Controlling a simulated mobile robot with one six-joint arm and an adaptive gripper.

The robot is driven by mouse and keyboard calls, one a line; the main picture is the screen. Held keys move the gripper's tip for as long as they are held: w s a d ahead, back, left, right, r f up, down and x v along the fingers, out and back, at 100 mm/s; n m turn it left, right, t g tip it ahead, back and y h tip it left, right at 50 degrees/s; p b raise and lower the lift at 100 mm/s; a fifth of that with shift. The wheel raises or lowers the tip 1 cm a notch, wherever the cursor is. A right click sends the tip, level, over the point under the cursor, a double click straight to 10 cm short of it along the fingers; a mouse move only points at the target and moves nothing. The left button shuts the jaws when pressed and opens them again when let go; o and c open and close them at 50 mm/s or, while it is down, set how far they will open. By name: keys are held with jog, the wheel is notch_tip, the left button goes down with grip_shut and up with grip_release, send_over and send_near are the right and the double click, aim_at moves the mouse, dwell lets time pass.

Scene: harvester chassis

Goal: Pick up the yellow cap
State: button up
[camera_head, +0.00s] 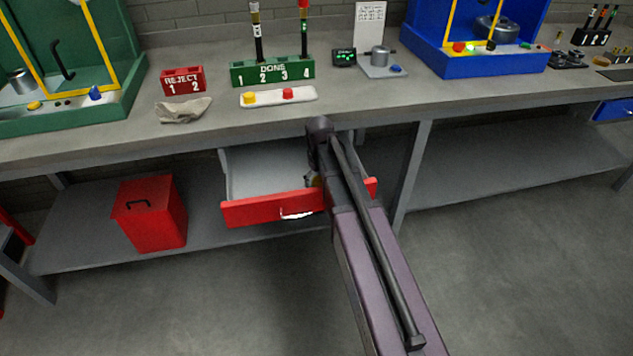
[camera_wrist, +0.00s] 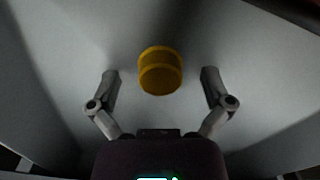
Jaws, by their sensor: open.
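A yellow cap (camera_wrist: 160,68), a short cylinder, sits on the pale floor of the open drawer in the wrist view. My gripper (camera_wrist: 160,76) is open, with one finger on each side of the cap and a visible gap on both sides. Neither finger touches it. The height of the fingertips over the cap is hard to judge. In the camera_head view my arm covers the right part of the red-fronted drawer (camera_head: 270,209) and hides most of my gripper. Another yellow cap (camera_head: 249,98) lies on a white tray (camera_head: 269,98) on the bench.
A red cap (camera_head: 288,93) is on the same tray. The bench top edge (camera_head: 190,135) overhangs the drawer. A green DONE rack (camera_head: 273,71) holding two upright rods, a red REJECT block (camera_head: 183,80) and a cloth (camera_head: 184,110) stand above. A red bin (camera_head: 150,214) is on the lower shelf.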

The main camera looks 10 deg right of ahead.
aim_at(320, 179)
jog(key=c, duration=0.7)
jog(key=shift+c, duration=0.2)
jog(key=shift+r, duration=0.1)
notch_tip(320, 179, up, 10)
jog(key=p, duration=1)
jog(key=shift+d, duration=0.15)
dwell(0.8)
